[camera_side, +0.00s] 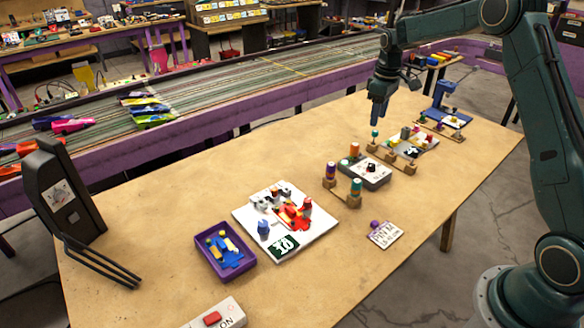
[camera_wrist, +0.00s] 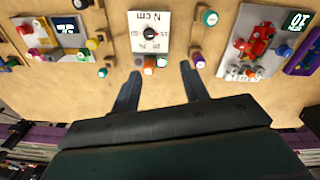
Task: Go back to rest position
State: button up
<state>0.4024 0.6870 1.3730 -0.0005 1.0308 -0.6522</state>
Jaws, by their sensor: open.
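My gripper (camera_side: 377,112) hangs from the dark green arm above the right half of the wooden table in the side view. In the wrist view its two dark fingers (camera_wrist: 160,82) stand apart with nothing between them, so it is open and empty. Below and left of it in the side view is a grey dial box (camera_side: 366,175) with coloured knobs. The dial box also shows in the wrist view (camera_wrist: 150,34), ahead of the fingertips and apart from them. How high the fingertips are above the table is hard to tell.
A white tray (camera_side: 248,213) with a red toy car (camera_side: 292,215) and a purple bin (camera_side: 206,262) lie mid-table. Wooden blocks with coloured pegs (camera_side: 354,193) stand near the dial box. A black stand (camera_side: 62,195) is at left. A slot track (camera_side: 200,90) runs behind the table.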

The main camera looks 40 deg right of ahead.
jog(key=s+a+r+m+t, duration=0.1)
jog(key=s+a+r+t, duration=0.2)
jog(key=s+a+r, duration=1.2)
jog(key=s+a+m+t, duration=0.1)
jog(key=s+a, duration=0.2)
jog(key=s, duration=0.6)
jog(key=s+a+t, duration=0.1)
jog(key=s+a, duration=0.2)
jog(key=s, duration=0.6)
jog(key=shift+s+a+f+m, duration=0.15)
jog(key=shift+a+f+m, duration=0.2)
jog(key=shift+f+m, duration=0.1)
